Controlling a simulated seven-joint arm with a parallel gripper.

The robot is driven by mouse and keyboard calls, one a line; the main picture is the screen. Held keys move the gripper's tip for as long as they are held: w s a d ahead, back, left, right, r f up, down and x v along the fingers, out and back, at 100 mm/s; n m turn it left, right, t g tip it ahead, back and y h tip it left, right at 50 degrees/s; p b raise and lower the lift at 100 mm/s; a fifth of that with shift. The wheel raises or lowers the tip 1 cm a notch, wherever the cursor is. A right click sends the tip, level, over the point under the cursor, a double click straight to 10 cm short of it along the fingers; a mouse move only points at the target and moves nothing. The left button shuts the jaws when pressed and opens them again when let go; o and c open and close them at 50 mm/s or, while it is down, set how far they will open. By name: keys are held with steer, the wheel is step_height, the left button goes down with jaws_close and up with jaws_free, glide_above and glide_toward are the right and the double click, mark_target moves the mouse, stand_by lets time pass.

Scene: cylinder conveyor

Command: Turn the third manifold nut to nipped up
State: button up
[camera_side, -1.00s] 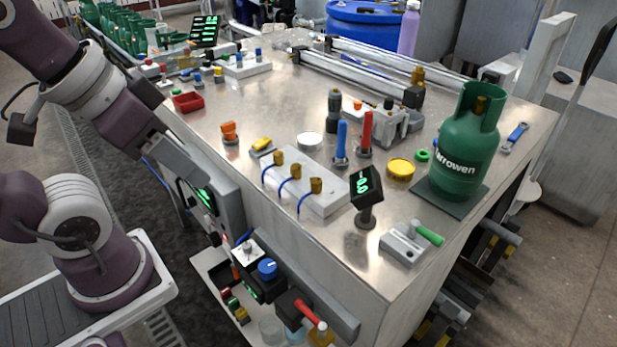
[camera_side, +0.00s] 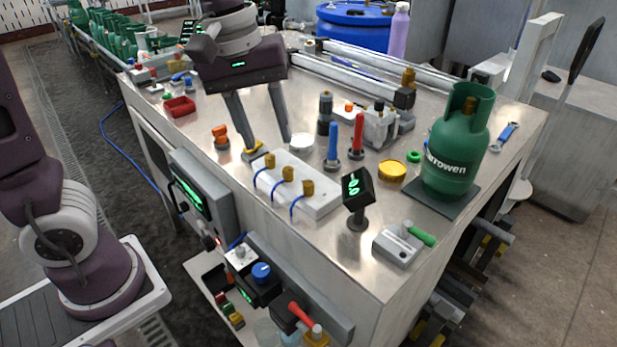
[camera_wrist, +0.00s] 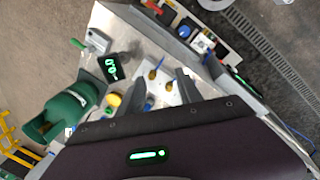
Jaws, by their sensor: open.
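The manifold is a white block (camera_side: 325,199) on the steel bench, with three brass nuts in a row and a blue hose at each. The nuts are the far-left one (camera_side: 270,160), the middle one (camera_side: 288,174) and the near-right one (camera_side: 308,188); I cannot tell which counts as third. My gripper (camera_side: 268,146) is open and points down above the bench near the far-left end of the block. Its fingers look empty. In the wrist view, two brass nuts (camera_wrist: 153,74) (camera_wrist: 168,86) show between my gripper's fingers (camera_wrist: 161,77).
A yellow piece (camera_side: 254,147) lies close to my left finger. A white disc (camera_side: 301,142), blue handle (camera_side: 333,140) and red handle (camera_side: 358,130) stand behind the manifold. A small display (camera_side: 357,190) stands at its right. A green cylinder (camera_side: 455,150) stands farther right.

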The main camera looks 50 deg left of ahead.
mark_target(309, 183)
steer(key=w+f+n, duration=0.1)
steer(key=w+f, duration=0.1)
steer(key=w+f+n+g, duration=0.1)
steer(key=w+f+n, duration=0.1)
steer(key=w, duration=0.1)
steer(key=w+f+n+y, duration=0.1)
steer(key=w+f+n, duration=0.1)
steer(key=w, duration=0.1)
steer(key=shift+d+f+g, duration=0.15)
steer(key=shift+d+g, duration=0.15)
steer(key=shift+d, duration=0.05)
step_height(309, 183, down, 8)
steer(key=shift+w+r, duration=0.15)
steer(key=shift+r, duration=0.1)
jaws_close()
